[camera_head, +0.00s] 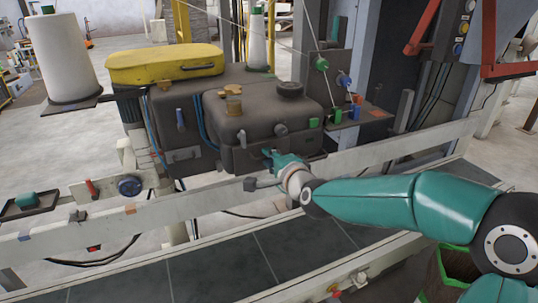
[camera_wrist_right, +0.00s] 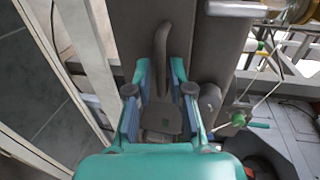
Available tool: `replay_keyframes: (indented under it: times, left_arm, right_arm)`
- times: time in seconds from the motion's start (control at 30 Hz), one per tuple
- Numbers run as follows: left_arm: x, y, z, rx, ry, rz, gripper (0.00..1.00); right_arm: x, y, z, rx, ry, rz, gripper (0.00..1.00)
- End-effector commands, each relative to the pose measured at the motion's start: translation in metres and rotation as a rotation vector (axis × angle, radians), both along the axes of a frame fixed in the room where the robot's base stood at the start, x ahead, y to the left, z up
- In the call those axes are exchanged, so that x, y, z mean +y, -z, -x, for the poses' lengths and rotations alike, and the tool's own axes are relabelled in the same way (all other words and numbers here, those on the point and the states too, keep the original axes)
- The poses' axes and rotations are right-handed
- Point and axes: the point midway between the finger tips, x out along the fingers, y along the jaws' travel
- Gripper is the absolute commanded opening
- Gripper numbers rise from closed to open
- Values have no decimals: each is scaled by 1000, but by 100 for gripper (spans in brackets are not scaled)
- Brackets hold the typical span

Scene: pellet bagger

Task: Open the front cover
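The front cover appears to be the dark grey rounded housing (camera_head: 255,121) in the middle of the head view, and it looks closed. My right gripper (camera_head: 268,157) is at the lower front of this housing. In the right wrist view, my right gripper (camera_wrist_right: 160,105) has its two fingers apart, one on each side of a dark grey curved handle (camera_wrist_right: 162,48). A gap shows between the handle and the fingers, so I cannot see contact. The handle is mostly hidden behind the gripper in the head view. My left gripper is not in view.
A pale rail (camera_head: 375,153) runs in front of the machine, beneath my right forearm. A dark-topped conveyor (camera_head: 285,247) lies nearer. A yellow lid (camera_head: 165,64) and white thread cone (camera_head: 63,58) stand left. Thread guides with a green knob (camera_wrist_right: 238,118) are right of the gripper.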

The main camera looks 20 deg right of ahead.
Motion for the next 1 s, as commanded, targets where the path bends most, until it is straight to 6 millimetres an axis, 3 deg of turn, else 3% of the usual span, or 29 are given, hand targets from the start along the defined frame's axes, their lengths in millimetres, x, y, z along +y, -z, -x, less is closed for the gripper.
replay_keyframes:
  times: [0.4,0.57,1.0]
  left_arm:
    - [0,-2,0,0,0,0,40]
    - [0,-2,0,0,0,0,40]
    - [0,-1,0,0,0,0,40]
  right_arm:
    - [0,3,-10,0,0,0,21]
    - [0,3,-10,0,0,1,0]
    - [1,4,-10,0,-1,0,0]
